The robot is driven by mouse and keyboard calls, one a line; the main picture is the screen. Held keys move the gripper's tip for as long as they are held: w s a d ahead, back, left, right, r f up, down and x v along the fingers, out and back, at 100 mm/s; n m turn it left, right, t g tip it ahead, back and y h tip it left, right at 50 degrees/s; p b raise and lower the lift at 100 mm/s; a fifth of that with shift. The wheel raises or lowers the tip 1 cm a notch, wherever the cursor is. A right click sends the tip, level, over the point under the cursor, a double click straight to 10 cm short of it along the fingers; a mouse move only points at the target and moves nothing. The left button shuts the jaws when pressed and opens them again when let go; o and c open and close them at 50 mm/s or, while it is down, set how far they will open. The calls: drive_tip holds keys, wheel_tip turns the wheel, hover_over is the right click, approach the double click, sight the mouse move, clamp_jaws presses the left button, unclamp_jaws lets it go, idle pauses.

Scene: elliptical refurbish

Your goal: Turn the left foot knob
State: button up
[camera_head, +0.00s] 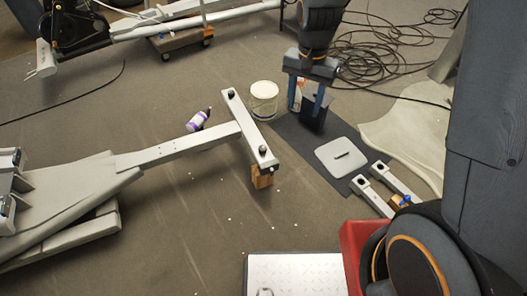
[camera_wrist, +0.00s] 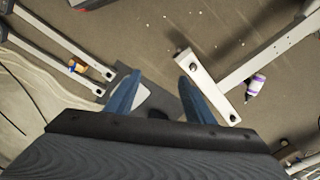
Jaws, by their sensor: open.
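A light grey crossbar (camera_head: 245,118) sits at the end of the elliptical's long rail, with a dark knob at each end. One knob (camera_head: 231,94) is at its far end and the other knob (camera_head: 262,150) at its near end. The crossbar (camera_wrist: 207,85) also shows right of my fingers in the wrist view. The frames do not make clear which knob is the left foot one. My gripper (camera_head: 306,100) points down to the right of the crossbar, apart from both knobs. Its blue fingers (camera_wrist: 160,78) are open, with no knob between them.
A wooden block (camera_head: 262,178) stands under the crossbar's near end. A white bucket (camera_head: 263,100) and a purple-white bottle (camera_head: 198,121) are close by. A dark mat (camera_head: 290,133) bears a grey plate (camera_head: 341,157). Cables (camera_head: 380,55) lie behind.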

drive_tip(key=w+a+f+m+b, duration=0.1)
drive_tip(key=w+a+f+b, duration=0.25)
drive_tip(key=f, duration=0.45)
drive_tip(key=w+a+f+m+b, duration=0.2)
drive_tip(key=w+a+f+b, duration=0.1)
drive_tip(key=w+f, duration=0.3)
drive_tip(key=m+b, duration=0.2)
drive_tip(key=b, duration=0.3)
hover_over(263, 148)
wheel_tip(263, 148, down, 14)
drive_tip(key=shift+w, duration=0.1)
drive_tip(key=shift+f+b, duration=1)
drive_tip(key=shift+f, duration=3)
drive_tip(key=shift+c, duration=0.3)
drive_tip(key=c, duration=1)
